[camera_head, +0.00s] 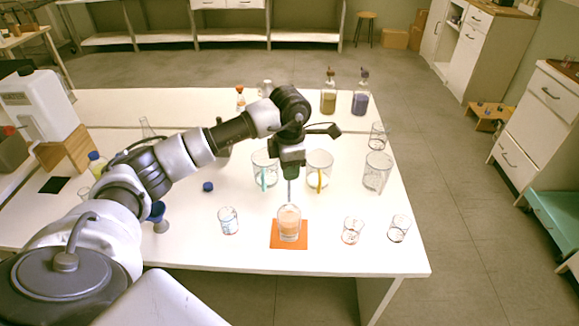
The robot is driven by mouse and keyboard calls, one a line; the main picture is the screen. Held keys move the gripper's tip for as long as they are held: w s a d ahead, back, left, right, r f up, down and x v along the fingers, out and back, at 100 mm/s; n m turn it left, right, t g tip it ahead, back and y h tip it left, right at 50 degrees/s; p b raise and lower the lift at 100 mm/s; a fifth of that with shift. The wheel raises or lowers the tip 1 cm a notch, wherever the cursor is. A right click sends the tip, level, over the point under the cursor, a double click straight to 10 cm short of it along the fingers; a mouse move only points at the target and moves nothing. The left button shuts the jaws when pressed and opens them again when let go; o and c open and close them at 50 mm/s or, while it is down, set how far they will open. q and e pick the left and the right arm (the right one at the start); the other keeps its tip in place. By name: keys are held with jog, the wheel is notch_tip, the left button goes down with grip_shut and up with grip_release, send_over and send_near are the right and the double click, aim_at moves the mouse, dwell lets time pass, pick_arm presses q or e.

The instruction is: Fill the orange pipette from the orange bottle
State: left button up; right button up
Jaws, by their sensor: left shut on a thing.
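My left gripper (289,162) points down above the front middle of the white table. It is shut on a thin upright pipette (289,190), mostly hidden by the jaws; its colour is hard to tell. The lower end reaches down to a clear glass vessel (289,226) with pale orange liquid, standing on an orange mat (275,244). I cannot tell whether the tip is inside the glass. A small bottle with orange colouring (240,99) stands at the back, partly behind my left arm. My right gripper is not in view.
Beakers holding a teal stick (264,172) and a yellow stick (319,172) stand just behind the gripper. Small glasses (228,221) (353,231) flank the mat. Olive (328,97) and purple (361,99) bottles stand at the back. The table's front edge is close.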

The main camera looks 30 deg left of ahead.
aim_at(289, 199)
pick_arm(q)
jog(key=shift+f, duration=0.15)
jog(key=shift+f+b, duration=1.3)
jog(key=shift+f, duration=0.25)
jog(key=shift+f+b, duration=2.7)
jog(key=shift+f, duration=0.95)
jog(key=o, duration=0.3)
dwell(2.3)
